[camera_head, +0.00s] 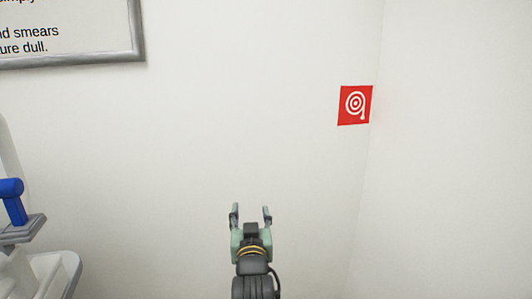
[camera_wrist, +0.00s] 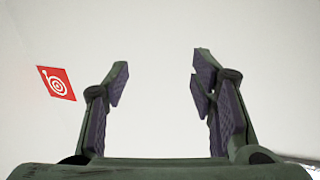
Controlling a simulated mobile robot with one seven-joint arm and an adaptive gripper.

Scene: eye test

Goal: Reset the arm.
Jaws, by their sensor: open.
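My gripper (camera_head: 251,213) shows at the bottom middle of the head view, pointing up and away toward a white wall. Its two fingers are spread apart with nothing between them. In the wrist view my gripper (camera_wrist: 158,85) also shows open and empty, with dark purple pads on green-grey fingers. Only plain white wall shows between the fingers. Most of my arm is below the picture in the head view.
A red sign (camera_head: 355,105) with a white hose symbol is on the wall near the corner; it also shows in the wrist view (camera_wrist: 57,83). A framed text board (camera_head: 100,56) hangs upper left. White equipment with a blue part (camera_head: 12,200) stands at the left edge.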

